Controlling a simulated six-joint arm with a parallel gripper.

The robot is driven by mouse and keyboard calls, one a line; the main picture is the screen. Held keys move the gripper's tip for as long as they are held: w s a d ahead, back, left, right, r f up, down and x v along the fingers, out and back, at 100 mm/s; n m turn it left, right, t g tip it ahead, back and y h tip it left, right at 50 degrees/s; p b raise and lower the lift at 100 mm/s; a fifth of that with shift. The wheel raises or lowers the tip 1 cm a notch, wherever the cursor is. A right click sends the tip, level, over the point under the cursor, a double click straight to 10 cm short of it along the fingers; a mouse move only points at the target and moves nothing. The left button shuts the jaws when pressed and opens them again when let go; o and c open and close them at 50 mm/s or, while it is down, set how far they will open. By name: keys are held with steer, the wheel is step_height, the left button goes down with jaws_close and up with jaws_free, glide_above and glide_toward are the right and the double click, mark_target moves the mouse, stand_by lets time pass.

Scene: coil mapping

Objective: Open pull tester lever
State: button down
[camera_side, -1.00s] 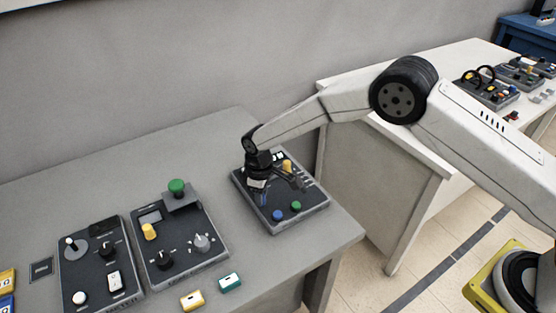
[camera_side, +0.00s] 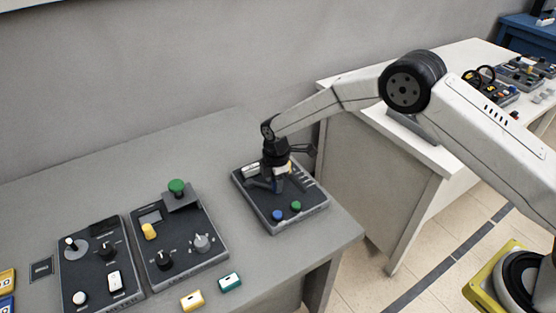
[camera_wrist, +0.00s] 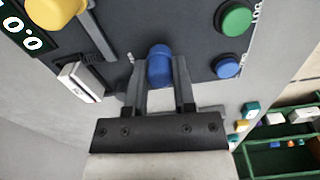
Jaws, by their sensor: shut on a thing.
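The tester (camera_side: 262,210) is a dark panel box at the right end of the grey table. In the wrist view its panel (camera_wrist: 195,40) fills the top. My gripper (camera_wrist: 161,72) is shut on a blue rounded handle (camera_wrist: 160,63), one finger on each side; it seems to be the lever's end. The lever's pivot cannot be made out. In the side view my gripper (camera_side: 279,188) is low over the middle of the tester and hides the handle.
The tester also carries a green button (camera_wrist: 236,18), a blue button (camera_wrist: 227,67), a yellow knob (camera_wrist: 55,10) and a white slider (camera_wrist: 80,80). Two other panel boxes (camera_side: 190,268) stand to the left, with small yellow and teal blocks (camera_side: 230,282) in front. A wall is behind.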

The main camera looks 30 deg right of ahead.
steer(key=shift+w+r, duration=0.1)
steer(key=shift+w, duration=0.1)
stand_by(0.3)
steer(key=shift+c, duration=2.2)
jaws_free()
steer(key=shift+d, duration=0.1)
steer(key=shift+r, duration=3.85)
